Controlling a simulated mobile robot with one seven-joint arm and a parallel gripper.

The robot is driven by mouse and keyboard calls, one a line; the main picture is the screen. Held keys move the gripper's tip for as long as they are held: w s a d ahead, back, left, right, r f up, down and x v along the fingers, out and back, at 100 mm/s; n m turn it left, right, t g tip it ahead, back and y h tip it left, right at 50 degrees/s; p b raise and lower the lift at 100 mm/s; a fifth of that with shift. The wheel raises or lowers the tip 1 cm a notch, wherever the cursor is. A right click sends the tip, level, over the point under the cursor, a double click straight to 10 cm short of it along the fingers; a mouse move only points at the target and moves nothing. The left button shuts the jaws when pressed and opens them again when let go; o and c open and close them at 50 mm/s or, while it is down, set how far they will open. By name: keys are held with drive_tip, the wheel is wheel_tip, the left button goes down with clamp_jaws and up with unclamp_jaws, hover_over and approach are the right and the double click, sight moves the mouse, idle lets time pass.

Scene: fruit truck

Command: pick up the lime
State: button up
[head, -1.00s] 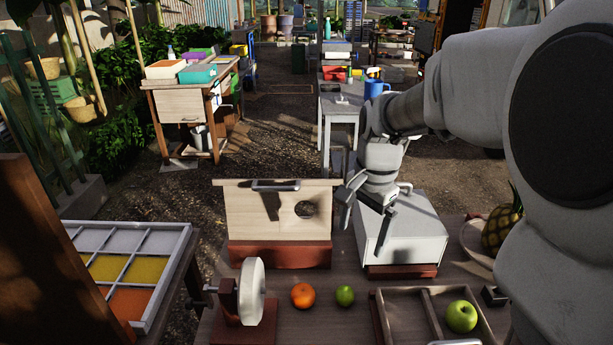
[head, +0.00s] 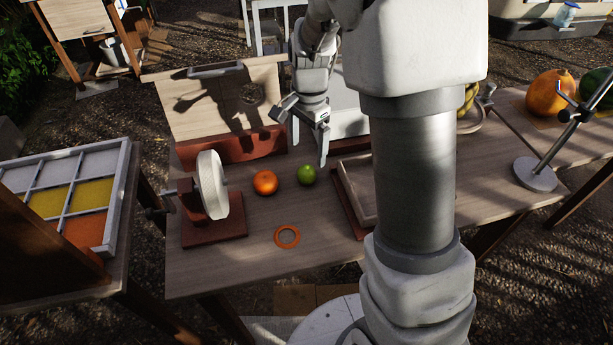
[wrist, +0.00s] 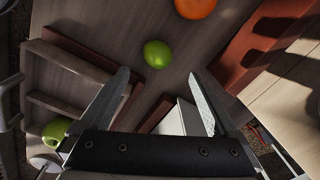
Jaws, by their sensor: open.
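The lime (head: 307,174) is a small green fruit on the wooden table, just right of an orange (head: 265,182). In the wrist view the lime (wrist: 157,54) lies beyond the fingertips, roughly between their lines, with the orange (wrist: 195,6) past it at the top edge. My gripper (head: 303,150) is open and empty, above and behind the lime in the head view. In the wrist view both fingers of my gripper (wrist: 158,78) are spread apart and touch nothing.
A wooden tray (head: 345,200) stands right of the lime, and a box with a slanted wooden front (head: 215,105) stands behind. A white wheel on a red stand (head: 211,185) is at left. An orange ring (head: 287,237) lies in front on mostly clear tabletop.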

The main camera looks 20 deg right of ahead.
sight(307, 169)
wheel_tip(307, 169, down, 3)
drive_tip(key=shift+r, duration=0.2)
drive_tip(key=f, duration=0.1)
drive_tip(key=f+b, duration=0.1)
drive_tip(key=f, duration=0.3)
drive_tip(key=shift+s+a+b, duration=0.15)
drive_tip(key=shift+s+b, duration=0.1)
drive_tip(key=shift+b, duration=0.1)
clamp_jaws()
